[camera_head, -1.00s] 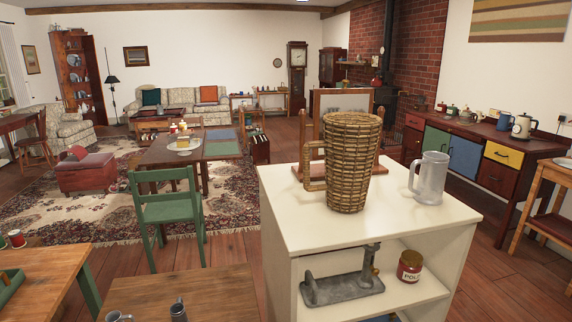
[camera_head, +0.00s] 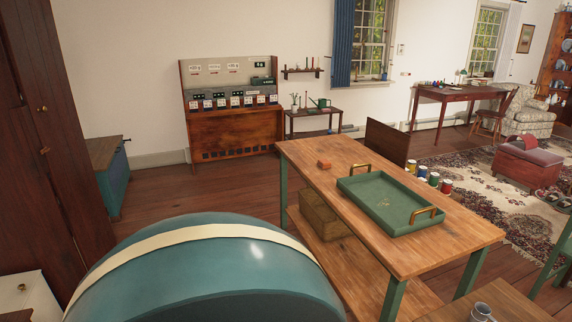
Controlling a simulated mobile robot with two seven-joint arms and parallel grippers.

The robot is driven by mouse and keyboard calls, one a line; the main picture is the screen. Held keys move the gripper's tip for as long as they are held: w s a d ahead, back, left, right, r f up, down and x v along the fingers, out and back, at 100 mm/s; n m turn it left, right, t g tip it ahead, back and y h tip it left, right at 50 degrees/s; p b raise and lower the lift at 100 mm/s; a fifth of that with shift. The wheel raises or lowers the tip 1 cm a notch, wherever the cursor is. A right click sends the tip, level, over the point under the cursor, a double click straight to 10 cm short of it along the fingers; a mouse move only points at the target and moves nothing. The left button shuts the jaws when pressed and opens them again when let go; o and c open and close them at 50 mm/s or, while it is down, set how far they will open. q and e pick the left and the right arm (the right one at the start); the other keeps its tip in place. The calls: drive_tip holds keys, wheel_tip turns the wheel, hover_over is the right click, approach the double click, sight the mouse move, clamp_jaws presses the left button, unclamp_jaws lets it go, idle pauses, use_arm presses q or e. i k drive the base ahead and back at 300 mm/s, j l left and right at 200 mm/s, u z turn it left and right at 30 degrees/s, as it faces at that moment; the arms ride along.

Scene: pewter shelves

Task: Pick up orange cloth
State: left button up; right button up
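A small orange-red item (camera_head: 323,164) lies near the far left end of the wooden table (camera_head: 330,190). It may be the orange cloth, folded, but it is too small to be sure. Its surroundings on the tabletop are bare, and the green tray stands to its right. Neither of my grippers is in view.
A green tray with brass handles (camera_head: 391,204) sits on the table, and a woven box (camera_head: 325,213) is on its lower shelf. Several small paint cans (camera_head: 433,179) stand beyond its far edge. A wooden cabinet (camera_head: 236,130) stands at the back wall. Floor between is clear.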

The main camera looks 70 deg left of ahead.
sight(324, 163)
drive_tip(key=u, duration=2.05)
drive_tip(key=i+j+u, duration=0.35)
drive_tip(key=i, duration=0.5)
drive_tip(key=i+u, duration=0.35)
drive_tip(key=i, duration=0.5)
drive_tip(key=i+z, duration=0.15)
drive_tip(key=i, duration=0.35)
drive_tip(key=i+j+z, duration=0.15)
drive_tip(key=i, duration=0.35)
drive_tip(key=i+j+z, duration=0.15)
drive_tip(key=i, duration=0.3)
drive_tip(key=i+j+z, duration=0.25)
drive_tip(key=i+z, duration=0.25)
drive_tip(key=i+j+z, duration=0.35)
drive_tip(key=z, duration=0.15)
drive_tip(key=i+j+z, duration=0.1)
drive_tip(key=j, duration=0.2)
drive_tip(key=i+j+z, duration=0.1)
drive_tip(key=i+j, duration=0.1)
drive_tip(key=j, duration=0.1)
